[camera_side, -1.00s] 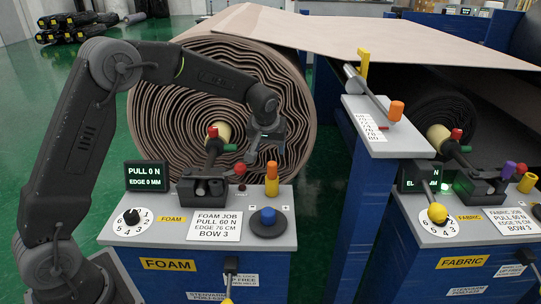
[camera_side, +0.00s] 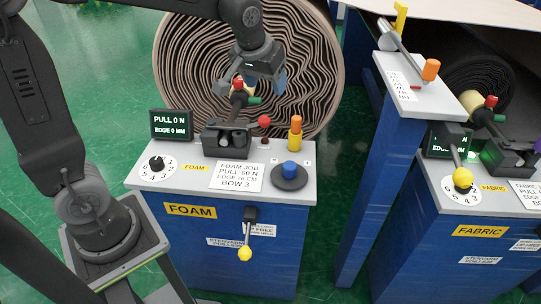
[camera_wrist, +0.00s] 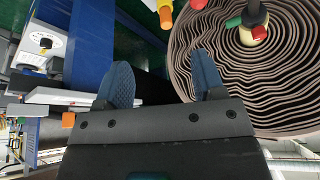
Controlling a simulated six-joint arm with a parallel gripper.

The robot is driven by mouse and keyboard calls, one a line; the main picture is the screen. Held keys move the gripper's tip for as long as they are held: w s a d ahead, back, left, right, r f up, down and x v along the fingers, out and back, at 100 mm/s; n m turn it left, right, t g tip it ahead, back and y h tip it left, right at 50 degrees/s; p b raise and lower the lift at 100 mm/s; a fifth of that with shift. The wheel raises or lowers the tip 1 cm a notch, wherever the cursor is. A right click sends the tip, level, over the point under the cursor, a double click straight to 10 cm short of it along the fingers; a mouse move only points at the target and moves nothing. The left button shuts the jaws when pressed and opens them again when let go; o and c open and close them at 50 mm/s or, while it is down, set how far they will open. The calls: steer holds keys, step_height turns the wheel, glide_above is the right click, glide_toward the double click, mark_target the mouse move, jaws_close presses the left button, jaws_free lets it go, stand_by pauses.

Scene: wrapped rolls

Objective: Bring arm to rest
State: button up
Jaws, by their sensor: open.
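My gripper (camera_side: 250,84) hangs above the back of the foam station, in front of the large wrapped roll (camera_side: 195,75). In the wrist view my gripper (camera_wrist: 160,85) shows its two blue fingers spread apart with nothing between them. The foam console (camera_side: 145,176) has a blue front below it. Its screen (camera_side: 171,124) reads PULL 0 N and EDGE 0 MM. The card (camera_side: 236,177) reads FOAM JOB, PULL 60 N, EDGE 76 CM, BOW 3. In the side view the fingers partly overlap the red-and-green-tipped lever, and whether they touch it cannot be told.
A red-knobbed lever (camera_side: 264,122), an orange-and-yellow post (camera_side: 296,132) and a blue knob (camera_side: 290,169) stand on the foam console. A yellow-ended lever (camera_side: 245,254) hangs on its front. A raised shelf (camera_side: 420,95) and the fabric console (camera_side: 450,205) stand to the right.

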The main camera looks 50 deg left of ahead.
steer(key=s+d+m, duration=0.2)
steer(key=s, duration=0.8)
steer(key=s+d+m+t+h, duration=0.1)
steer(key=s+d+m, duration=0.1)
steer(key=s, duration=0.8)
steer(key=shift+h, duration=0.3)
steer(key=shift+d, duration=0.1)
